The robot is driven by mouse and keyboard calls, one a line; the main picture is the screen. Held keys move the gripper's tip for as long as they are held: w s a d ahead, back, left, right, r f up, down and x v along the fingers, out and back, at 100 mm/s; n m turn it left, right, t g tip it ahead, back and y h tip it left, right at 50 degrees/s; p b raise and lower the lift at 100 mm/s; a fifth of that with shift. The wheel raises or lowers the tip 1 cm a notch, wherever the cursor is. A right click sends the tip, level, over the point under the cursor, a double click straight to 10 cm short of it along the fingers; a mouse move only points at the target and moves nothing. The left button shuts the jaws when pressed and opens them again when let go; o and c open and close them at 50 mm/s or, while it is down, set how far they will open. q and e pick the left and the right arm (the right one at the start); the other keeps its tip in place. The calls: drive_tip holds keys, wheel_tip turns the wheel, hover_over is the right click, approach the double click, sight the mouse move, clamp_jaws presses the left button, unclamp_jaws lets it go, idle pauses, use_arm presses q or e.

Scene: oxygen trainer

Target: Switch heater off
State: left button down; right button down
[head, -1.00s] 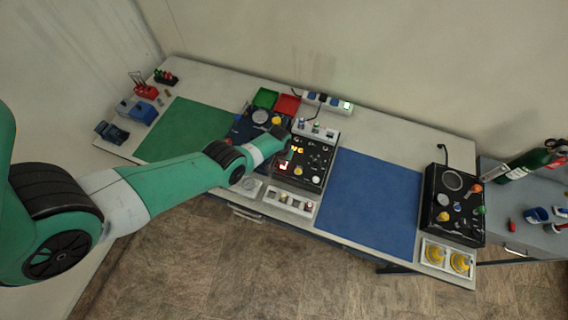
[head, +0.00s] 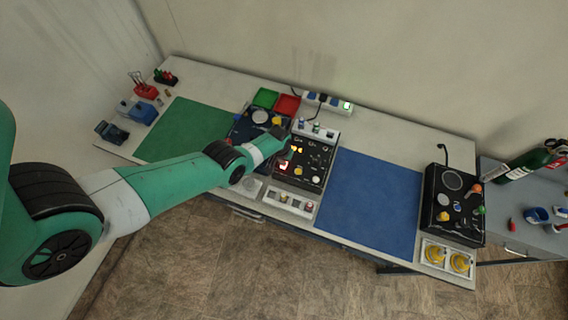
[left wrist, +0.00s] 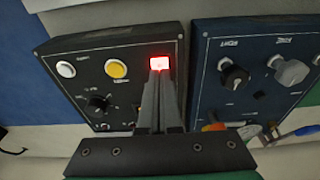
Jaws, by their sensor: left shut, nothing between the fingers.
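The black control panel (head: 316,166) stands mid-table. It carries a red lit rocker switch (head: 283,166), which I take as the heater switch, though its label is not readable. In the left wrist view the red lit switch (left wrist: 160,62) glows right at the tips of my left gripper (left wrist: 161,72). The fingers are shut with nothing between them and partly cover the switch's lower edge; I cannot tell if they touch it. In the head view my left gripper (head: 286,153) is small and dark, over the panel's left side. My right gripper is not in view.
Beside the switch are a yellow button (left wrist: 116,69), a white button (left wrist: 66,69) and a black knob (left wrist: 98,102). A blue panel with knobs (left wrist: 236,76) stands close by. A blue mat (head: 370,205) and a green mat (head: 185,130) are bare.

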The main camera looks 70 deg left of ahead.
use_arm(q)
drive_tip(key=shift+f+b, duration=0.8)
drive_tip(key=shift+f, duration=0.05)
idle(0.3)
wheel_tip(320, 180, up, 7)
drive_tip(key=p, duration=0.7)
idle(0.4)
